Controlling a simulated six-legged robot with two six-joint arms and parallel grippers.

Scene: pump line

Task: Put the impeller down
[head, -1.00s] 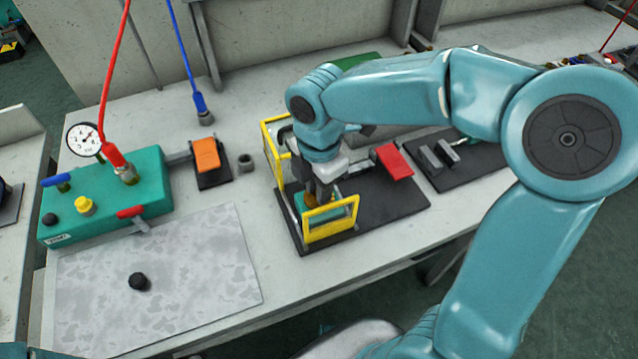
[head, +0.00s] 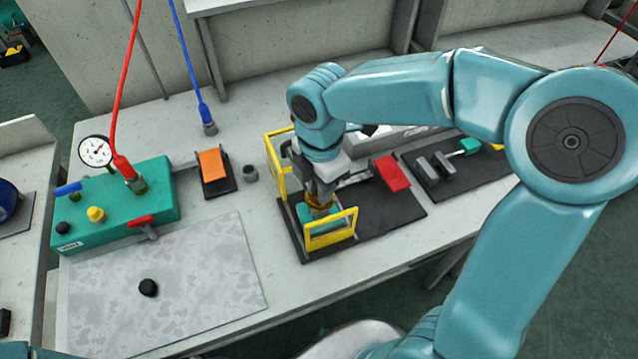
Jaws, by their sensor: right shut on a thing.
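My right gripper (head: 321,196) points down between two yellow guard frames (head: 331,229) on a black base plate (head: 380,212). It is shut on a small brass-coloured piece (head: 321,209), which looks like the impeller. The piece is mostly hidden by the fingers. It is just over or touching a green block (head: 306,216) between the frames; I cannot tell which. My left gripper is not in view.
A red clamp pad (head: 392,173) stands right of the guards. A green valve box (head: 115,212) with a gauge (head: 95,151) is at left. A grey mottled mat (head: 200,285) holds only a black knob (head: 148,288). An orange pad (head: 212,164) stands behind.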

